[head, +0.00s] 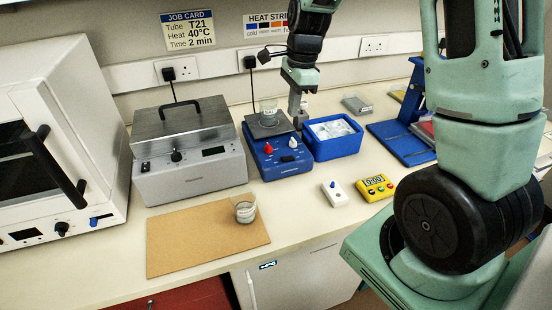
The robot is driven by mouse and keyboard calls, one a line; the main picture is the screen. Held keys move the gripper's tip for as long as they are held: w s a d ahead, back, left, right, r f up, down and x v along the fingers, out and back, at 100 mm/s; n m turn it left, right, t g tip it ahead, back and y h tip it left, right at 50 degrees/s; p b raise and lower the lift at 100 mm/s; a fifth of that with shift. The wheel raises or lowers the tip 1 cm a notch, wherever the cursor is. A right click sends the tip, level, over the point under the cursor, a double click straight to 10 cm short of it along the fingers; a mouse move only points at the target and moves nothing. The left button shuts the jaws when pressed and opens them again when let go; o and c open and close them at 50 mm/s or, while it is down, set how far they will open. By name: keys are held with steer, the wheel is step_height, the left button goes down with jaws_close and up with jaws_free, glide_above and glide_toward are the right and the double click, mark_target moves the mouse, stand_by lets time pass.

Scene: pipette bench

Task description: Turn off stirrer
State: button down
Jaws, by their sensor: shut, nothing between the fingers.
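The blue stirrer (283,165) stands on the bench, in the middle of the head view. It has a dark square top plate (261,129) with a glass beaker (267,107) on it. Its front panel carries a red knob (268,148) on the left and a white knob (293,142) on the right. My gripper (295,116) points down and is shut and empty. In the picture its tips are just above the white knob and over the right edge of the plate. I cannot tell whether they touch anything.
A blue tub (333,148) stands close on the stirrer's right, and a grey lidded bath (190,178) on its left. In front are a white switch box (334,193), a yellow timer (376,187) and a brown mat (190,240) with a small beaker (244,208).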

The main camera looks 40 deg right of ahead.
mark_target(285, 159)
steer(key=shift+f, duration=0.1)
steer(key=f+p, duration=0.1)
steer(key=f, duration=0.3)
steer(key=a+f+p, duration=0.1)
steer(key=f, duration=0.4)
steer(key=f+p, duration=0.2)
steer(key=f, duration=0.2)
steer(key=shift+w+a+f, duration=0.25)
steer(key=shift+a+f, duration=0.05)
steer(key=shift+f, duration=0.05)
steer(key=shift+a+f+b, duration=0.15)
steer(key=shift+f+b, duration=0.25)
steer(key=shift+b, duration=0.05)
steer(key=shift+s+r, duration=0.1)
